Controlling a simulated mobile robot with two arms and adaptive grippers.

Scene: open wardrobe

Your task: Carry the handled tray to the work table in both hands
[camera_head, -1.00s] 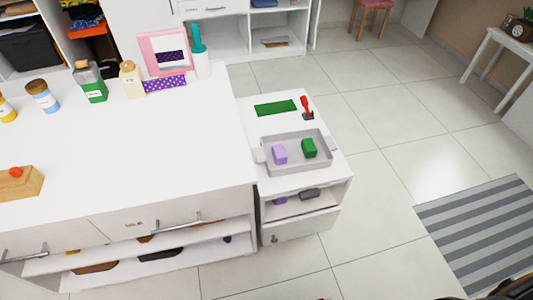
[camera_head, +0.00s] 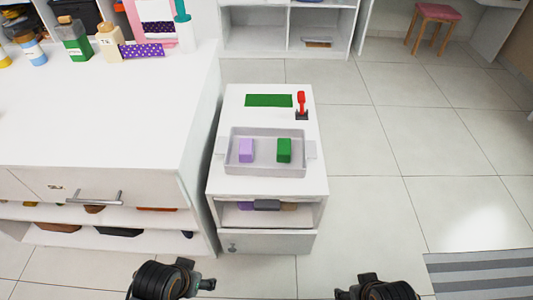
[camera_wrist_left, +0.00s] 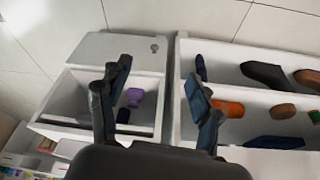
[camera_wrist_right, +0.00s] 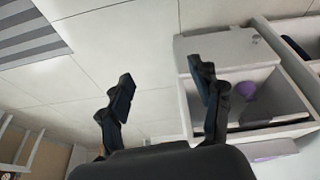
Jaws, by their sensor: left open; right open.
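The grey handled tray (camera_head: 267,171) sits on the small white cabinet top, with a light handle at its left end (camera_head: 221,147) and one at its right end (camera_head: 311,149). A purple block (camera_head: 246,150) and a green block (camera_head: 284,150) stand in it, apart from each other. My left gripper (camera_head: 207,285) is low in front of the cabinet, left of it; in the left wrist view its fingers (camera_wrist_left: 160,95) are spread and empty. My right gripper (camera_wrist_right: 163,90) is open and empty, in front and to the right of the cabinet. Neither touches the tray.
A green rectangle (camera_head: 268,100) and a red-handled lever (camera_head: 301,106) are behind the tray on the cabinet. A large white counter (camera_head: 100,120) with a drawer handle (camera_head: 95,199) stands at left. A striped rug (camera_head: 480,275) lies at right; the floor right of the cabinet is clear.

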